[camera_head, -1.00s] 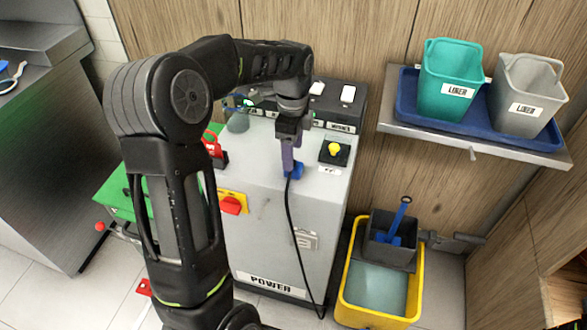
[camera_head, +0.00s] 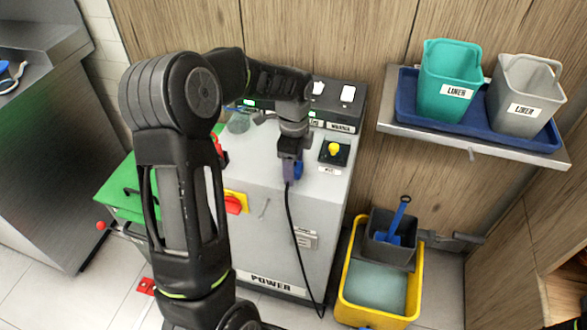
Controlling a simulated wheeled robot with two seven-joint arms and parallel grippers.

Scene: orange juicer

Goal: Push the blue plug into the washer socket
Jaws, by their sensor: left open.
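The blue plug (camera_head: 299,170) is on top of the grey POWER cabinet (camera_head: 265,240), near its front edge, partly hidden by my left gripper. Its black cable (camera_head: 292,225) hangs down the cabinet's front. My left gripper (camera_head: 290,172) is open and points down right at the plug; whether its fingers touch the plug I cannot tell. The WASHER label (camera_head: 341,127) is on the dark panel at the back of the cabinet, below a white switch-like piece (camera_head: 348,93). The socket opening itself is not clear. My right gripper is not in view.
A yellow button on a black box (camera_head: 334,151) stands right of the gripper. A red switch (camera_head: 236,203) is on the cabinet's front. A yellow bucket (camera_head: 347,300) stands at lower right. A shelf (camera_head: 470,140) holds a blue tray with teal and grey bins.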

